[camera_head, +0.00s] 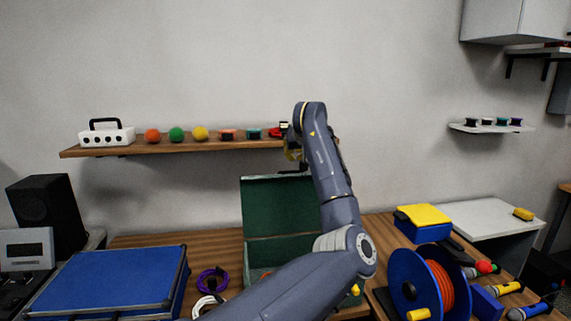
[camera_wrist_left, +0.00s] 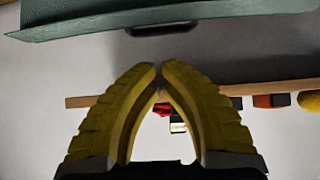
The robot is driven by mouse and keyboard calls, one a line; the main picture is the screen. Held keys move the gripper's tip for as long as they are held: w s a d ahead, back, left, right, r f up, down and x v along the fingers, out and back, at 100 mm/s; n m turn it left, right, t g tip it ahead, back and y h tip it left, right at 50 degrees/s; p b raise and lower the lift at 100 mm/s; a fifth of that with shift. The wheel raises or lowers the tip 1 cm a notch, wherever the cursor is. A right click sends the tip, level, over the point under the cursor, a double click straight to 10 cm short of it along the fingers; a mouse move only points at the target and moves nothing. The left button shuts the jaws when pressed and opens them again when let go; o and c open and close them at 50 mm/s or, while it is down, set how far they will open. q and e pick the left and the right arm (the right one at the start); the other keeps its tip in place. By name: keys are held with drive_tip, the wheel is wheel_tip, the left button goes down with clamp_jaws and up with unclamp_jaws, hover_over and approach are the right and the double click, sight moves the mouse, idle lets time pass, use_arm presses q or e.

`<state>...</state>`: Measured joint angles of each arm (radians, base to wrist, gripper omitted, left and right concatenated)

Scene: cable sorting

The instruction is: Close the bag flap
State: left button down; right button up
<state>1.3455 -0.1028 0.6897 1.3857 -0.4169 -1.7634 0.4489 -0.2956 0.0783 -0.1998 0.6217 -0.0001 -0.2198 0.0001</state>
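The green bag (camera_head: 262,250) stands open on the wooden table, partly hidden behind my left arm. Its green flap (camera_head: 270,205) stands raised, with its top edge below the wall shelf. My left gripper (camera_head: 292,153) is just above the flap's top edge, small and partly hidden by my arm in the head view. In the left wrist view, the yellow fingers (camera_wrist_left: 160,72) are closed together at their tips with nothing between them. The green flap (camera_wrist_left: 160,14) with a dark handle (camera_wrist_left: 162,29) crosses the top of that view, apart from the fingertips.
The wooden shelf (camera_head: 160,148) behind the flap carries a white box, coloured balls and small spools. A blue case (camera_head: 110,280) and a purple cable (camera_head: 211,281) lie left of the bag. A blue reel (camera_head: 403,276) with orange cable stands at right.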

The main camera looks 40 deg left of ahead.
use_arm(q)
drive_tip(key=x, duration=1)
idle(0.4)
